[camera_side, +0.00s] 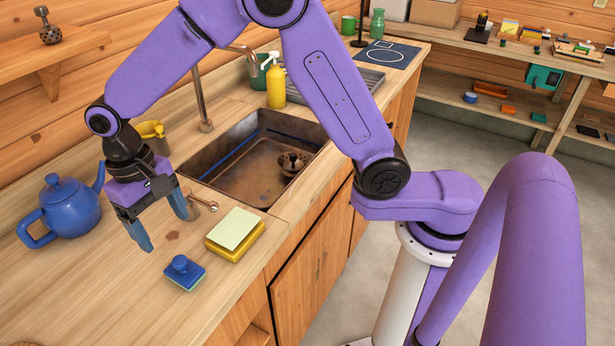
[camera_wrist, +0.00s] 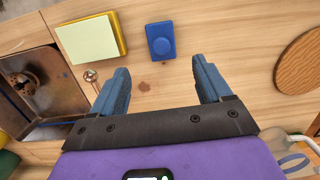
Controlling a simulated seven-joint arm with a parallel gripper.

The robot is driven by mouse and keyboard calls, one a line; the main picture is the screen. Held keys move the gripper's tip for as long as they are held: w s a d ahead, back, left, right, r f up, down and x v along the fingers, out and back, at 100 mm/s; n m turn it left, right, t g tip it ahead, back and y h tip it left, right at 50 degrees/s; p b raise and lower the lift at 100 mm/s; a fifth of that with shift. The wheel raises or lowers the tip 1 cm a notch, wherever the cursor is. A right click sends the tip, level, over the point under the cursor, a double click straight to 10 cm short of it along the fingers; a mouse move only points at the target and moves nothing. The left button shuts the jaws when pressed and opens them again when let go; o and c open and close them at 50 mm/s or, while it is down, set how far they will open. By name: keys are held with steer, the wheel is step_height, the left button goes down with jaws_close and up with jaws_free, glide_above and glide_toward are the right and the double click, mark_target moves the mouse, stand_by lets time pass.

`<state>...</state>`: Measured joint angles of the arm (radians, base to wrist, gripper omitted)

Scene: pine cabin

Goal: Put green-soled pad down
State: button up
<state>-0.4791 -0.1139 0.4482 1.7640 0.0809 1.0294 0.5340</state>
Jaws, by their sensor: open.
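The green-soled pad (camera_side: 184,273) is a small blue block with a round blue knob on top and a thin green layer beneath. It lies flat on the wooden counter, knob up, near the front edge. It also shows in the wrist view (camera_wrist: 161,41), at the top middle, where its green sole is hidden. My gripper (camera_side: 166,229) is open and empty above the counter, behind and left of the pad in the side view. In the wrist view its two blue fingers (camera_wrist: 160,70) are spread wide, with the pad beyond their tips and apart from them.
A yellow block with a pale green top (camera_side: 236,232) lies right of the pad, beside the sink (camera_side: 222,178). A blue teapot (camera_side: 72,210) stands left of my gripper. A small metal piece (camera_wrist: 90,76) lies near the sink. A round wooden board (camera_wrist: 299,62) shows at right.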

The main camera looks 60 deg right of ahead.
steer(key=s+d+r+n, duration=0.2)
steer(key=s+d+n, duration=0.4)
steer(key=s+d, duration=0.5)
steer(key=s+d+r+n+t, duration=0.1)
steer(key=s+d+n, duration=0.5)
steer(key=s+d, duration=0.5)
steer(key=s, duration=0.2)
steer(key=shift+s+r+t, duration=0.3)
steer(key=shift+s+r, duration=0.05)
steer(key=shift+s, duration=0.05)
steer(key=shift+d, duration=0.1)
steer(key=o, duration=0.4)
steer(key=shift+w, duration=0.1)
